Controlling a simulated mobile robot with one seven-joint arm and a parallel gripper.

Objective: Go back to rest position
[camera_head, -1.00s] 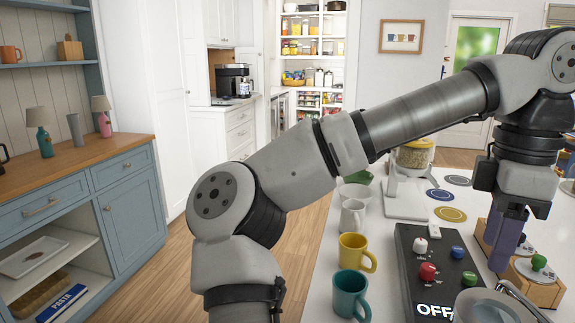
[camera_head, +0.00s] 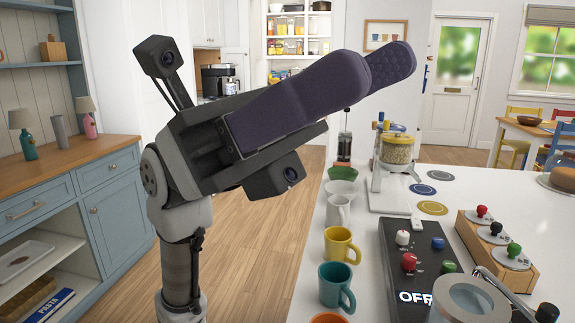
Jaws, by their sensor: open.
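My gripper (camera_head: 385,75) is raised high in the middle of the view, left of the counter and well above the floor. Its two long purple fingers point up and to the right. They are apart, and no object shows between them. The near finger hides part of the far one. My arm stands folded upright at the left, clear of the counter.
The white counter (camera_head: 455,190) at right holds a yellow mug (camera_head: 338,246), a teal mug (camera_head: 334,286), a white mug, a black control panel (camera_head: 390,262), a wooden box (camera_head: 500,250) with coloured knobs and a grinder (camera_head: 397,150). Blue cabinets (camera_head: 118,215) stand left; wooden floor between is clear.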

